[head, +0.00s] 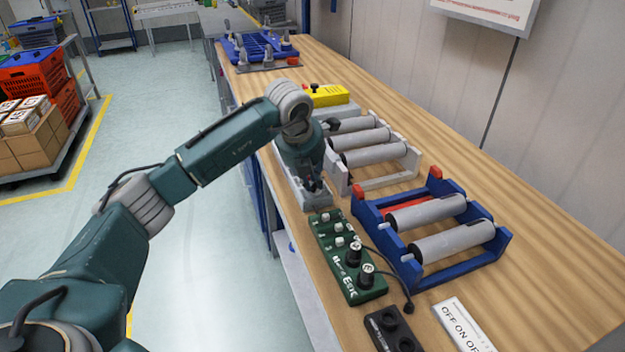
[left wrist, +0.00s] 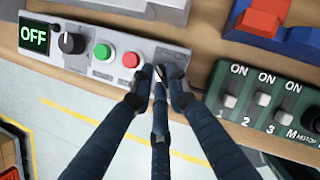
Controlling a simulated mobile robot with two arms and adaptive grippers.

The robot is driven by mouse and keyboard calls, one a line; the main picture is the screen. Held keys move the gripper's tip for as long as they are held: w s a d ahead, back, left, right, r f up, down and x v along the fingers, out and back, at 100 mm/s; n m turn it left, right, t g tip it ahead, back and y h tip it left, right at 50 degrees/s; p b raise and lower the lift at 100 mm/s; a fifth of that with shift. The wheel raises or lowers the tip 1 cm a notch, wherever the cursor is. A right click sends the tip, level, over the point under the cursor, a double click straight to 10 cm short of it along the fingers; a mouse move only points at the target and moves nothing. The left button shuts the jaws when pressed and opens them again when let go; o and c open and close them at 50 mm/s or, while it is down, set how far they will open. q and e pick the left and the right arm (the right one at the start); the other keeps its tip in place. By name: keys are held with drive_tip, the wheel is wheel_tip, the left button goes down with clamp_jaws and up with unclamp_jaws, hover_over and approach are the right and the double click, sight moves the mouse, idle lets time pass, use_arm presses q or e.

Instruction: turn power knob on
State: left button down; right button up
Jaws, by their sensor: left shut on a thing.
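A grey control panel (left wrist: 84,62) lies along the front edge of the wooden bench; its end also shows in the head view (head: 320,202). It carries a display reading OFF (left wrist: 34,37), a black knob (left wrist: 72,43), a green button (left wrist: 103,50) and a red button (left wrist: 131,59). My left gripper (left wrist: 160,82) reaches down onto the panel's right end, with its three dark fingers closed around a small dark-and-light part (left wrist: 172,71), apparently a knob, mostly hidden by the fingers. In the head view my left gripper (head: 313,186) is right above the panel. My right gripper is not in view.
A green switch box (head: 345,262) with toggles and black knobs stands close to the panel. A blue roller frame (head: 400,270) and a grey roller frame (head: 372,184) are behind. A yellow box (head: 330,97) is farther along the bench. The bench top along the wall is clear.

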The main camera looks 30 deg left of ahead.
use_arm(q)
drive_tip(key=shift+a+m+h, duration=0.1)
drive_tip(key=shift+m+h, duration=0.2)
drive_tip(key=shift+m, duration=0.5)
drive_tip(key=shift+w+m+h, duration=0.1)
drive_tip(key=shift+m+h, duration=0.4)
drive_tip(key=shift+m, duration=0.7)
drive_tip(key=m+h, duration=0.1)
drive_tip(key=m, duration=0.1)
drive_tip(key=m+g, duration=0.1)
drive_tip(key=m, duration=0.2)
drive_tip(key=shift+w+a+r+h, duration=0.1)
drive_tip(key=shift+w+h, duration=0.1)
drive_tip(key=shift+h, duration=0.2)
drive_tip(key=m+g, duration=0.1)
drive_tip(key=m, duration=0.1)
drive_tip(key=m+h+p, duration=0.1)
drive_tip(key=m, duration=0.2)
drive_tip(key=shift+w+g, duration=0.15)
drive_tip(key=shift+g, duration=0.25)
drive_tip(key=shift+w+m+g, duration=0.1)
drive_tip(key=shift+m+g, duration=0.6)
drive_tip(key=shift+m, duration=1.3)
drive_tip(key=c, duration=1.7)
unclamp_jaws()
